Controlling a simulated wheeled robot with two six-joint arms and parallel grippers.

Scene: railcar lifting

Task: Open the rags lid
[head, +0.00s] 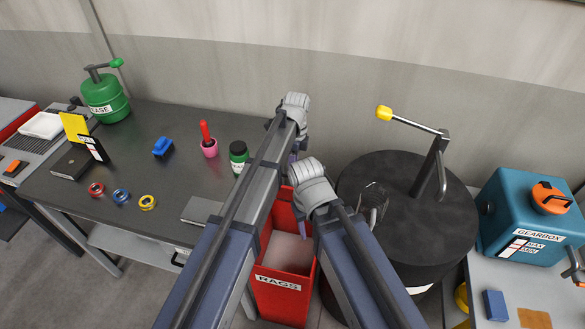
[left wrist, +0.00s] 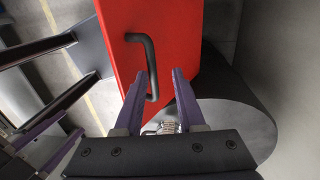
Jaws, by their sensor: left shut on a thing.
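The red rags bin (head: 283,297), with a RAGS label on its front, stands on the floor between the bench and the black drum. Its red lid (head: 283,212) appears raised at the back, and a pale inside shows below it. In the left wrist view the red lid (left wrist: 180,45) carries a black bar handle (left wrist: 152,60). My left gripper (left wrist: 157,80) has its purple fingers on either side of the handle's lower end and is shut on it. In the head view my left gripper (head: 294,153) is mostly hidden by my arms. My right gripper (head: 302,226) hangs over the bin; its fingers are unclear.
The dark bench (head: 150,125) at left bears a green can (head: 105,98), a pink cup (head: 209,148) and a green bottle (head: 238,156). A black drum (head: 405,225) with a yellow-knobbed lever stands close right of the bin. A blue gearbox tank (head: 525,220) is farther right.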

